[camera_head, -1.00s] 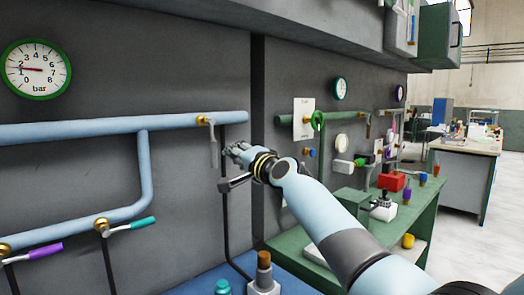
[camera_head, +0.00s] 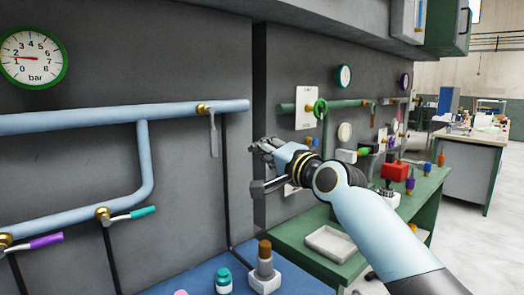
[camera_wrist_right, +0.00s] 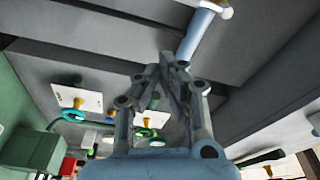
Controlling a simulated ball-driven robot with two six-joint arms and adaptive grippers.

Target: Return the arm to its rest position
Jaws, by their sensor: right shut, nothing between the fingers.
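My right gripper (camera_head: 262,168) is shut and empty in the head view. It is in front of the dark gap between the grey panels, right of the end of the light-blue pipe (camera_head: 120,115) and its hanging grey lever (camera_head: 213,135). It looks apart from both, though depth is hard to judge. My right arm reaches in from the lower right. In the right wrist view the gripper's fingertips (camera_wrist_right: 174,62) are together with nothing between them, and the blue pipe end (camera_wrist_right: 193,38) shows beyond them. My left gripper is not in view.
A pressure gauge (camera_head: 34,56) hangs at upper left. Purple-handled (camera_head: 46,241) and teal-handled (camera_head: 142,212) valves sit on the lower pipe. A blue bench holds a teal jar (camera_head: 223,282) and a brown-topped block (camera_head: 265,270). A green bench (camera_head: 285,240) with a white tray (camera_head: 330,243) stands right.

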